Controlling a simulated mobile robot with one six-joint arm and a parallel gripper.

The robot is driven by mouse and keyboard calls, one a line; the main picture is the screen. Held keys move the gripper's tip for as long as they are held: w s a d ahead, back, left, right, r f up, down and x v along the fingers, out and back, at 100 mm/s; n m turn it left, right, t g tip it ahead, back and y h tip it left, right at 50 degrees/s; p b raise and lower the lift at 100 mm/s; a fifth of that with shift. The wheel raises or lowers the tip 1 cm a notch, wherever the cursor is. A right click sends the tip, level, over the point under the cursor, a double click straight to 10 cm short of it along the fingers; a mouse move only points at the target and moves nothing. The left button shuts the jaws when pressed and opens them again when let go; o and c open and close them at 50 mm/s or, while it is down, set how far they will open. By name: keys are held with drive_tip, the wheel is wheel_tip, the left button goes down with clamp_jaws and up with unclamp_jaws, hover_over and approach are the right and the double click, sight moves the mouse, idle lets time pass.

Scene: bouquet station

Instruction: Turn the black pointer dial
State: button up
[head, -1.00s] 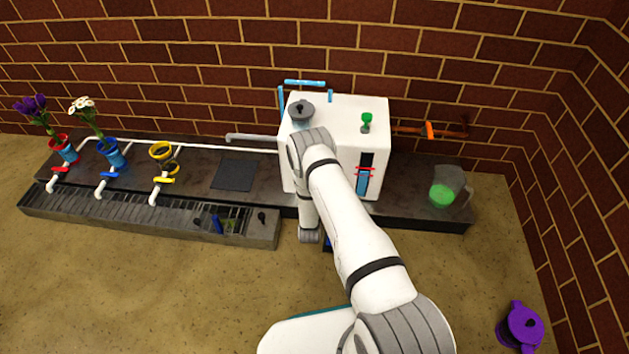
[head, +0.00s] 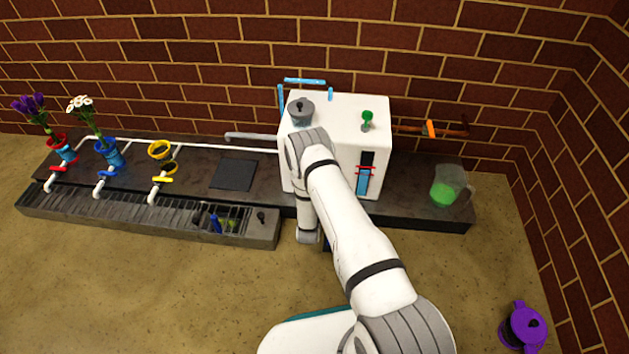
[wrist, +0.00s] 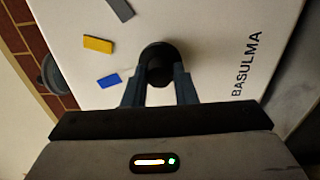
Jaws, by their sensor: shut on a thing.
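The black pointer dial (wrist: 156,55) is on the white face of the machine (wrist: 215,40) in the wrist view. My gripper (wrist: 158,74) is shut on the dial, with one finger on each side of it. I cannot tell which way its pointer faces. Yellow (wrist: 97,44), blue (wrist: 109,80) and grey (wrist: 120,9) marks lie on the face to the left of the dial. In the head view the white machine (head: 350,120) stands on the dark counter, and my arm hides the dial and my gripper.
A grey knob (head: 301,112) and a green-topped knob (head: 367,120) are on the machine's top. A jug with green contents (head: 446,190) stands to the right. Flower vases, a yellow ring pot (head: 160,150) and a grated trough (head: 150,215) are to the left. A purple can (head: 523,330) is at lower right.

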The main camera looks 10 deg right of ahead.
drive_tip(key=m, duration=0.6)
drive_tip(key=shift+f+b, duration=0.1)
drive_tip(key=shift+b, duration=0.2)
idle(0.4)
drive_tip(key=o, duration=1)
drive_tip(key=p+v, duration=0.2)
drive_tip(key=v, duration=0.6)
drive_tip(key=shift+p, duration=0.35)
drive_tip(key=shift+w+a, duration=0.1)
